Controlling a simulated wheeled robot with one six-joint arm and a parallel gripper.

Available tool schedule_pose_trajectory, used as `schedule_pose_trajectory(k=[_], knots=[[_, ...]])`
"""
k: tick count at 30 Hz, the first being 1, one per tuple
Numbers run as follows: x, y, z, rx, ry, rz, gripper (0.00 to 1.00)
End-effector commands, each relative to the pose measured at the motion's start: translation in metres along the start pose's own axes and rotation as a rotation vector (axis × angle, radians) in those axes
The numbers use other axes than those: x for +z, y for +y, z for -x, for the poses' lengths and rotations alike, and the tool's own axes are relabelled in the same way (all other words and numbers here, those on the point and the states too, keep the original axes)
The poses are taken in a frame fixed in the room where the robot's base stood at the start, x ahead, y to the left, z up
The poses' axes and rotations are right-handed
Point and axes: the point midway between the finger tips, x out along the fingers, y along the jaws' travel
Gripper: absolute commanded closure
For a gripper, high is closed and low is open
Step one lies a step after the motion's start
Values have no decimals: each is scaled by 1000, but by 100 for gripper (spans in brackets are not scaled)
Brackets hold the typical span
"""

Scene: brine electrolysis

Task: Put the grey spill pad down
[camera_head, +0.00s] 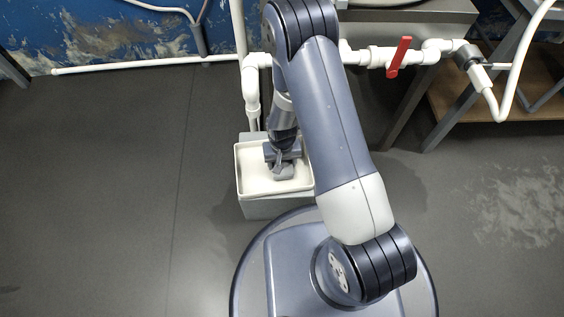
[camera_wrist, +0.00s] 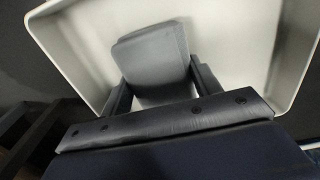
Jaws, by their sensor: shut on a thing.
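The grey spill pad (camera_wrist: 150,62) is a rounded grey block held between the two fingers of my gripper (camera_wrist: 160,85) in the wrist view. In the head view my gripper (camera_head: 280,165) reaches down over a white tray (camera_head: 246,183), and the pad (camera_head: 284,172) shows at its tip. The pad is over the inside of the tray, whose rim also shows in the wrist view (camera_wrist: 62,60). I cannot tell whether the pad touches the tray floor. The pad's underside is hidden.
The tray sits on a grey block (camera_head: 285,206) on the dark floor. White pipes with a red valve handle (camera_head: 399,56) run behind it. A bench with a wooden shelf (camera_head: 500,95) stands at the right. The floor at the left is clear.

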Motion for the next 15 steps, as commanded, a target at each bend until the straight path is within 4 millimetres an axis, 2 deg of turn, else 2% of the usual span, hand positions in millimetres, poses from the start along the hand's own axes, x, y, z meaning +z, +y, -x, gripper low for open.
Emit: schedule_pose_trajectory(k=[4,5,12,15], knots=[[0,0,-5,0,0,0,65],[0,0,-4,0,0,0,39],[0,0,-3,0,0,0,19],[0,0,-3,0,0,0,19]])
